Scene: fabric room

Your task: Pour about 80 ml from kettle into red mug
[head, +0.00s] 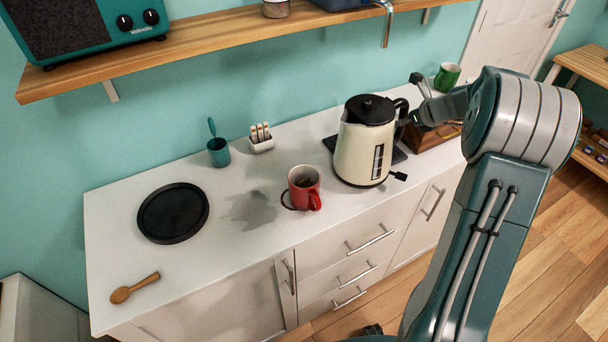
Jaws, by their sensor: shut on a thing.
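The cream kettle (362,152) with a black lid is upright at the right part of the white counter. It overlaps a flat black base (399,156); I cannot tell whether it rests there or is slightly raised. My gripper (408,118) is shut on the kettle's black handle, at its right side; the fingers are partly hidden. The red mug (296,196) stands upright on the counter, left of the kettle and apart from it.
A grey patch (252,208) marks the counter left of the mug. A black round plate (173,213), wooden spoon (135,288), teal cup (218,152) and white holder (261,145) stand further left. A wooden box (432,138) and green mug (447,76) are right. A shelf (200,43) hangs above.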

